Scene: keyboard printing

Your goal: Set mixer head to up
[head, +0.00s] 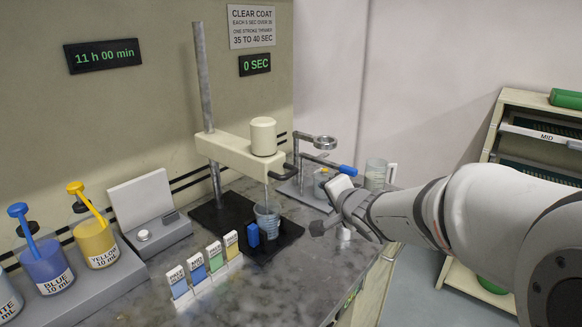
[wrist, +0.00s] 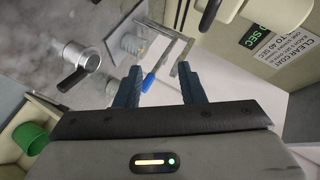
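The mixer has a cream head (head: 240,155) with a round cap (head: 263,136), carried on a grey upright column (head: 203,90). The head is level and its thin shaft reaches down to the clear cup (head: 266,216) on the black base (head: 222,212). A black handle (head: 284,172) sticks out at the head's right end. A black handle also shows at the top of the wrist view (wrist: 209,14), beside a cream body. My gripper (head: 330,208) is right of the mixer, apart from it. In the wrist view its two fingers (wrist: 159,76) are spread, with nothing held between them.
A metal stand with a ring (head: 324,142) and a blue-handled tool (head: 347,170) stand behind my gripper. A clear jug (head: 378,174) is at the counter's right. Colour cards (head: 215,256) and paint pots (head: 95,243) occupy the left front. Bare counter lies at front centre.

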